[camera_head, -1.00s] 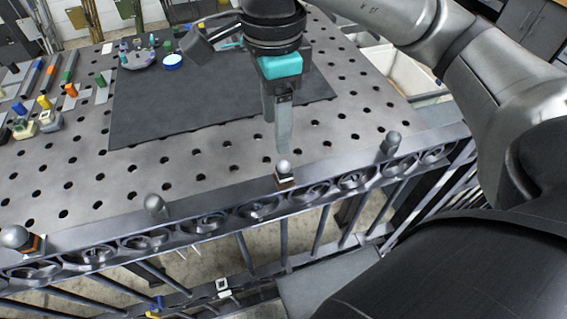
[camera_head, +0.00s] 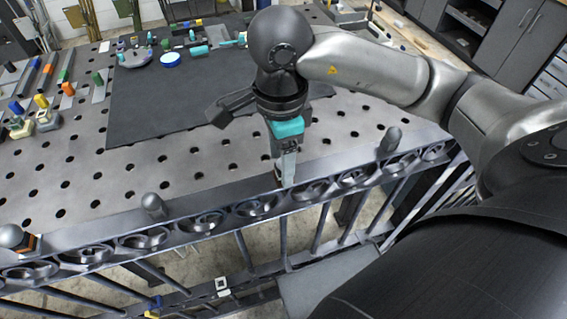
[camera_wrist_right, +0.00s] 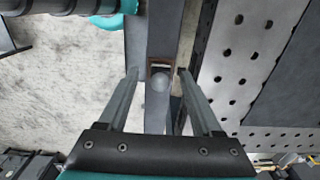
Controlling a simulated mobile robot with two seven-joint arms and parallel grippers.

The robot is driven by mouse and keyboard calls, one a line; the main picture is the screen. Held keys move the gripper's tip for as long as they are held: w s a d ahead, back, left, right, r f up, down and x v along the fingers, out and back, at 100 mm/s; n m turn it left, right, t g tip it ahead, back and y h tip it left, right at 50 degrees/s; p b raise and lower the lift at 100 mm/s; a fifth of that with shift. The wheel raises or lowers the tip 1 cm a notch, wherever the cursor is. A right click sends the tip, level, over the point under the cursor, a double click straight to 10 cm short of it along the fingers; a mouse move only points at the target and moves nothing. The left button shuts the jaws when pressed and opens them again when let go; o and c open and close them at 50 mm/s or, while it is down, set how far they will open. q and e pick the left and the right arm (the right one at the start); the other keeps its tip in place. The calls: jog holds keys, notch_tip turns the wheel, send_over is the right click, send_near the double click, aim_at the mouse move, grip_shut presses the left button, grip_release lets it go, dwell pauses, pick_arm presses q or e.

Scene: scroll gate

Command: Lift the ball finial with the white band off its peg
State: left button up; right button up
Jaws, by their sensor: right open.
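The ball finial with the white band (camera_wrist_right: 160,82) shows in the right wrist view as a grey ball seen from above, with a brown-edged square collar and a pale strip at its base. It stands on the dark top rail of the gate (camera_wrist_right: 160,30). My right gripper (camera_head: 286,180) points down over it in the head view and hides most of it. In the right wrist view my right gripper (camera_wrist_right: 158,74) is open, with one finger on each side of the ball and gaps showing. The peg is hidden. My left gripper is not in view.
Another ball finial with an orange band (camera_head: 14,238) stands at the rail's left end. Round-topped grey posts rise at mid-left (camera_head: 153,206) and right (camera_head: 391,140). The perforated table (camera_head: 75,180) lies behind the rail, with a dark mat (camera_head: 150,115) and small parts farther back.

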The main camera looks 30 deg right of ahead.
jog(key=shift+f, duration=0.5)
grip_shut()
dwell(0.3)
